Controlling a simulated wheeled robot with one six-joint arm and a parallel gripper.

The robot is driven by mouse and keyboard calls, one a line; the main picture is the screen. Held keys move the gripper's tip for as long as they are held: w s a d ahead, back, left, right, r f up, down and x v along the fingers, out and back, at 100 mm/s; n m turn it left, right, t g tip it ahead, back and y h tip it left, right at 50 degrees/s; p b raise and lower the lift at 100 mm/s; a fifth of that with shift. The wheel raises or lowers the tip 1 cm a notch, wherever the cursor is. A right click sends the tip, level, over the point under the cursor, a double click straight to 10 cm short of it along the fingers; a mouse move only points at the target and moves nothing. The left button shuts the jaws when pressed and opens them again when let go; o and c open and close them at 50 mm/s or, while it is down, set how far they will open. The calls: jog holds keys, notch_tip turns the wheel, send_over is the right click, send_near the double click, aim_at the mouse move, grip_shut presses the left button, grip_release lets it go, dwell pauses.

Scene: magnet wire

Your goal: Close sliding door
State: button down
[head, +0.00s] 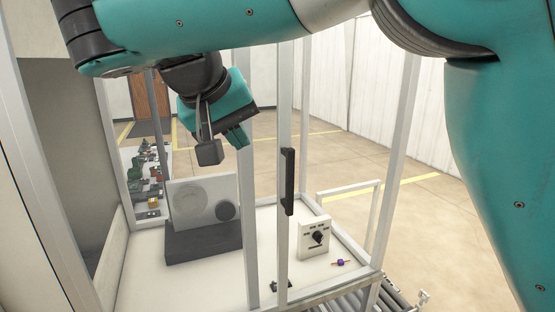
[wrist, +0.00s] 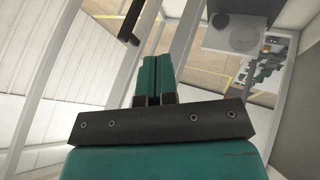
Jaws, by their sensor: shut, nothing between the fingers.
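The sliding door is see-through with pale metal bars, and its upright bar (head: 283,120) carries a long black handle (head: 288,181). My gripper (head: 238,138) is up and to the left of the handle, apart from it, with its fingers together and empty. In the wrist view the closed teal fingers (wrist: 152,80) point up the picture, and the black handle (wrist: 131,22) shows just left of and beyond their tips. My arm covers the top of the door in the head view. How far the door stands open is hard to tell.
Inside the framed enclosure are a grey block machine (head: 203,203), a white box with a dial (head: 315,238) and a small purple part (head: 341,262) on a pale table. A metal frame post (head: 393,160) stands to the right. Rollers (head: 395,297) lie at lower right.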

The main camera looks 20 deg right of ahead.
aim_at(286, 172)
jog(key=b+x, duration=0.2)
jog(key=x, duration=0.7)
jog(key=shift+s, duration=0.1)
jog(key=d, duration=0.2)
jog(key=shift+d+r, duration=0.2)
jog(key=shift+d, duration=0.8)
jog(key=shift+f, duration=0.1)
jog(key=shift+d, duration=0.15)
